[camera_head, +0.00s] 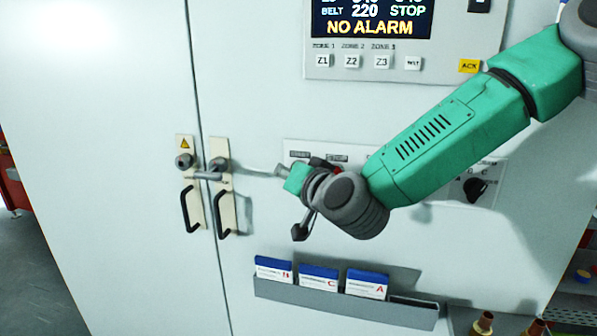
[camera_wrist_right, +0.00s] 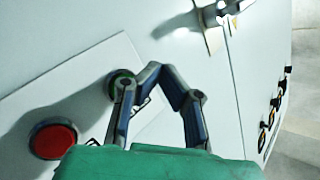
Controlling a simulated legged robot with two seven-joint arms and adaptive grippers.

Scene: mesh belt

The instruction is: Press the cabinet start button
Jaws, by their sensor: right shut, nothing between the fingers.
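The button panel (camera_head: 294,147) is on the white cabinet front, mostly covered by my right arm in the head view. In the right wrist view a green button (camera_wrist_right: 114,84) is partly hidden behind one finger of my right gripper (camera_wrist_right: 160,69). A red button (camera_wrist_right: 53,139) shows clear to its left. The right gripper's fingers meet at their tips with nothing between them. The tips appear beside the green button; I cannot tell whether they touch it or the panel. In the head view the right gripper (camera_head: 281,171) is in front of the panel's left part. My left gripper is not in view.
A display (camera_head: 375,18) above reads "STOP" and "NO ALARM", with several keys below it. Door handles (camera_head: 222,208) and latches stand out left of my gripper. A card rack (camera_head: 335,301) is below, and a dark rotary knob (camera_head: 475,188) is right of my forearm.

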